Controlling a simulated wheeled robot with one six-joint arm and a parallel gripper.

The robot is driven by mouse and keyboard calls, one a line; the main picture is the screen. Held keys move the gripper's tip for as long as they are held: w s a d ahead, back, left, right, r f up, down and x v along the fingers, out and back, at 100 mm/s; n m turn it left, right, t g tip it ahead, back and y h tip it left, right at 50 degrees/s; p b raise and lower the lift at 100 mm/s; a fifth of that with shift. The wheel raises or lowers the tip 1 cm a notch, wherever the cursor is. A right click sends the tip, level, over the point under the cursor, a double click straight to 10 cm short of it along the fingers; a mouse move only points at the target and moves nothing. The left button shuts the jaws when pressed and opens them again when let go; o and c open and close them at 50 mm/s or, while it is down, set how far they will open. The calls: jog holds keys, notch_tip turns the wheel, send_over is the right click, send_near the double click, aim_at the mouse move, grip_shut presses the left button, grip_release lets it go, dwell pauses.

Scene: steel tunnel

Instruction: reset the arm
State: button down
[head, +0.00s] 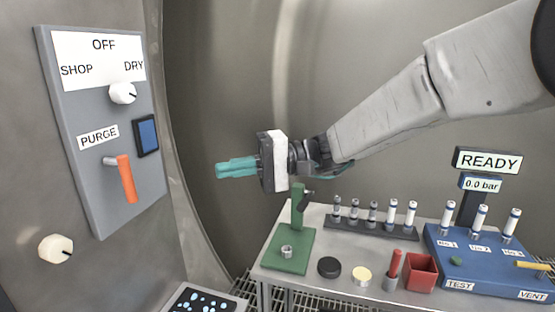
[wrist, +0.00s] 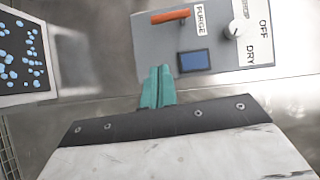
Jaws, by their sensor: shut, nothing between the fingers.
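My gripper (head: 236,168) has teal fingers that are shut together with nothing between them. My arm reaches in from the right in the head view, and the gripper points left, in the air above the left end of the bench. In the wrist view the shut fingers (wrist: 158,86) show in front of the lower edge of the grey control panel (wrist: 190,45). In the head view the panel (head: 90,205) is on the left wall, apart from the fingertips. It has a white knob (head: 122,93), a blue screen (head: 148,136) and an orange PURGE lever (head: 127,179) hanging down.
Below is a bench (head: 315,222) with a green stand (head: 299,225), a rack of vials (head: 372,226), a red box (head: 420,272) and a blue test station (head: 480,265). A READY sign (head: 489,161) stands at right. A dark tray (head: 200,301) with pale blue spots is at lower left.

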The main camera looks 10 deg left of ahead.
jog(key=s+d+f+m+t+h, duration=0.1)
jog(key=s+d+f+m+h, duration=0.1)
jog(key=s+d+f+h, duration=0.8)
jog(key=s+d+m+t+h, duration=0.1)
jog(key=s+d+t+h, duration=0.1)
jog(key=d, duration=0.9)
jog(key=s+d+m+t+h, duration=0.1)
jog(key=s+d, duration=0.4)
jog(key=d, duration=0.5)
jog(key=s+d+m+t+h, duration=0.1)
jog(key=s+d+t, duration=0.3)
jog(key=d, duration=0.7)
jog(key=shift+s+d+m+t+h, duration=0.2)
jog(key=shift+d+m+t+h, duration=0.15)
jog(key=shift+h, duration=0.55)
jog(key=shift+r, duration=0.1)
